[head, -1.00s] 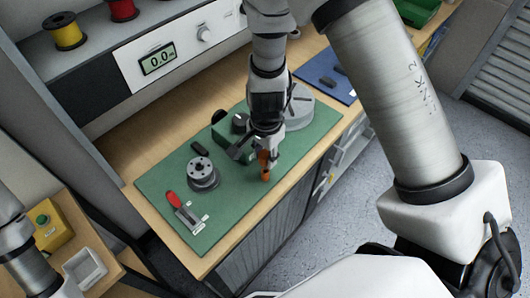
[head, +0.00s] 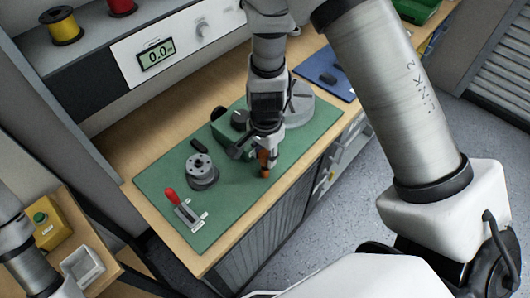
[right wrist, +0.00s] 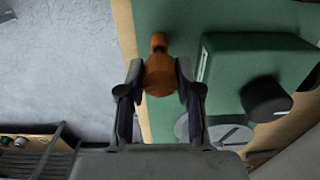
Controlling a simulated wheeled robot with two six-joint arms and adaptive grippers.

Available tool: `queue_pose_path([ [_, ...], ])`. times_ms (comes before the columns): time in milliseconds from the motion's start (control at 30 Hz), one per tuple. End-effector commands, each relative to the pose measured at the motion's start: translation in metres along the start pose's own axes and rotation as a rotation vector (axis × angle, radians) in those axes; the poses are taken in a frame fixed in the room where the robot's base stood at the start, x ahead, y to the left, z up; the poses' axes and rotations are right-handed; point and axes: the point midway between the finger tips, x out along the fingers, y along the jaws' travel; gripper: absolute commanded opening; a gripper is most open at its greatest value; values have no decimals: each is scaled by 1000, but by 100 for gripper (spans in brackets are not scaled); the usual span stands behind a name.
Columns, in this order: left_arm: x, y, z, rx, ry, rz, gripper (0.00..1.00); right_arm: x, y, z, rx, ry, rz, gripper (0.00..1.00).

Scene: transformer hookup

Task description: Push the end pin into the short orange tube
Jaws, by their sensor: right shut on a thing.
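My right gripper (head: 264,153) is shut on the short orange tube (head: 265,163) and holds it over the green mat (head: 232,196), near the mat's front right edge. In the right wrist view the orange tube (right wrist: 160,78) sits between the two fingers (right wrist: 160,92). Its wide part is nearest the camera, and a narrower orange part projects past it. Whether the tube touches the mat cannot be told. I cannot make out the end pin as a separate thing. My left gripper is out of view; only part of its arm shows at lower left.
A grey flanged disc (head: 201,168) and a red-handled clamp (head: 182,206) are on the mat's left half. A green box with a black knob (right wrist: 268,97) is beside the gripper. A round grey base (head: 298,108) stands behind. The mat's front middle is clear.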

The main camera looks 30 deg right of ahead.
Motion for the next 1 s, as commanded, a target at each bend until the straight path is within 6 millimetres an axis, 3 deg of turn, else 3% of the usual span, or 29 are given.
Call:
queue_pose_path([
  [1000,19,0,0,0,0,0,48,23,0,0,-1,0,-1,0],
])
